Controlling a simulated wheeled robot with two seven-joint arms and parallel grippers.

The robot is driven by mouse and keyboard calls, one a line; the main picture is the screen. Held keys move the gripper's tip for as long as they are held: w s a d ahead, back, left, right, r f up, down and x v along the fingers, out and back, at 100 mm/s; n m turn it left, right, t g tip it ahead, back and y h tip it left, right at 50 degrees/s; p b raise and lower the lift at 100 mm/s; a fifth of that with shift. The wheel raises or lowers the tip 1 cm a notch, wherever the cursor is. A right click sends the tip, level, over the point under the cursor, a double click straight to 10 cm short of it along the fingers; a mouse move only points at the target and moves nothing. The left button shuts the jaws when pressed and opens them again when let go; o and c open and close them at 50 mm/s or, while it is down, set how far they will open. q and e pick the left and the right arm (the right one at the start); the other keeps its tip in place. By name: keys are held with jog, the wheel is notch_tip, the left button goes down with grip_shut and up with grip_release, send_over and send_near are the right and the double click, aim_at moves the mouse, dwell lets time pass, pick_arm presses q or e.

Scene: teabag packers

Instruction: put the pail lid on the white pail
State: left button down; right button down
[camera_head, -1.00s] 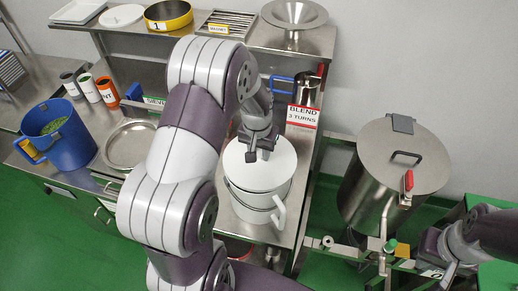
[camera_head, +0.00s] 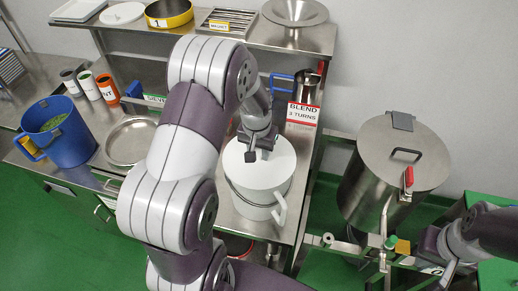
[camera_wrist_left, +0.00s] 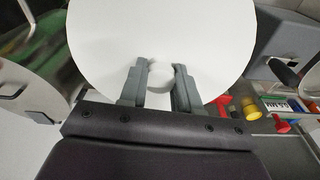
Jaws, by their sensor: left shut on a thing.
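The white pail (camera_head: 254,199) stands on the steel bench, its handle pointing to the right. The round white pail lid (camera_head: 276,163) lies over the pail's mouth; whether it is fully seated cannot be told. My left gripper (camera_head: 258,152) is above the lid and shut on its small knob. In the left wrist view the lid (camera_wrist_left: 110,35) fills the upper middle, and the white knob (camera_wrist_left: 160,76) shows between the two grey fingers. The pail is hidden beneath the lid there. My right gripper is not clearly seen; part of my right arm shows at the lower right.
A blue pail (camera_head: 70,148) with green contents and a steel bowl (camera_head: 131,140) stand to the left. A sign reading "BLEND 3 TURNS" (camera_head: 302,115) is just behind the white pail. A large lidded steel drum (camera_head: 372,185) stands to the right. A shelf runs along the back.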

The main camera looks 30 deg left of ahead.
pick_arm(q)
jog(key=c, duration=0.7)
grip_release()
jog(key=shift+w, duration=0.1)
jog(key=shift+r, duration=0.1)
notch_tip(320, 180, up, 12)
jog(key=s+b, duration=0.2)
jog(key=b, duration=0.1)
jog(key=shift+m, duration=0.6)
jog(key=s+d+f+b, duration=0.1)
jog(key=s+d+f, duration=0.1)
jog(key=s+f, duration=0.1)
jog(key=s+d+f+b, duration=0.2)
jog(key=s+f, duration=0.2)
jog(key=f, duration=0.1)
jog(key=s+d+f+b, duration=0.2)
jog(key=s+d+f, duration=0.1)
jog(key=f, duration=0.1)
jog(key=shift+s+f, duration=0.25)
jog(key=shift+s, duration=0.05)
